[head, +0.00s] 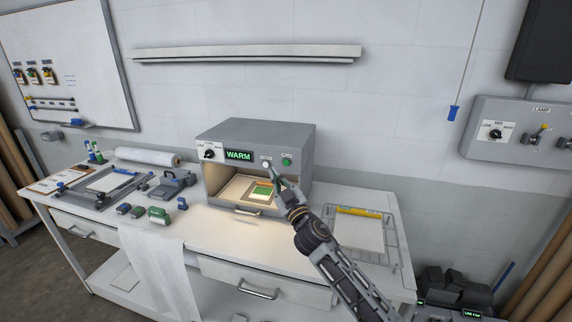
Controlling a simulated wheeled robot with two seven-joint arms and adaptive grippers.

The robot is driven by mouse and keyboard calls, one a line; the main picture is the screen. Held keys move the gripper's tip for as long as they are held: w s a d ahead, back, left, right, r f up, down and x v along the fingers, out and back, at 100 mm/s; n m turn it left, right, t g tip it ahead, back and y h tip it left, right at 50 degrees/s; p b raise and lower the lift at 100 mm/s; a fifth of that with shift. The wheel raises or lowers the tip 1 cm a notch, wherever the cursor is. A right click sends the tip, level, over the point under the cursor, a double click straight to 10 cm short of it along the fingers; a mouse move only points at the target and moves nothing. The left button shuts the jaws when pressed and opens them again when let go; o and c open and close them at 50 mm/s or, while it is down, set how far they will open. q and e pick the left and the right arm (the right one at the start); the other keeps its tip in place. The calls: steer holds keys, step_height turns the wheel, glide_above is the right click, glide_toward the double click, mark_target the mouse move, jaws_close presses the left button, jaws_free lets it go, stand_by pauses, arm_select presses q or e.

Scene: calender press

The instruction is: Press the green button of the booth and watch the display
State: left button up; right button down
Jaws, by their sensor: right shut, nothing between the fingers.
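The grey booth (258,140) stands on the workbench with its front open and a warm light inside. Its display (239,155) reads "WARM" in green letters. The green button (287,162) is at the right of the front panel, with a small label above it. A white button (266,164) sits left of it. My right gripper (272,172) is shut and empty, its tip just below and between the two buttons; I cannot tell if it touches the panel. Inside the booth lies a board with a green piece (262,191). My left gripper is not in view.
A wire rack (393,250) with a sheet and a yellow strip lies right of the booth. Tools, small blocks and a framed tray (98,187) fill the bench's left side. A dial (208,154) is on the booth's left. A grey lamp panel (520,130) hangs on the right wall.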

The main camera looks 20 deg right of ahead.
steer(key=w+d, duration=0.4)
steer(key=w, duration=0.2)
steer(key=shift+b, duration=0.35)
steer(key=shift+w+d, duration=0.55)
steer(key=shift+w, duration=0.15)
stand_by(2.7)
steer(key=shift+s, duration=0.15)
steer(key=shift+s+a, duration=0.4)
steer(key=shift+s, duration=0.1)
stand_by(0.6)
steer(key=s+a, duration=0.1)
steer(key=s, duration=0.1)
steer(key=s+a, duration=0.2)
steer(key=shift+s+p, duration=0.1)
steer(key=shift+p, duration=0.2)
stand_by(0.4)
steer(key=shift+d+f, duration=0.1)
stand_by(0.6)
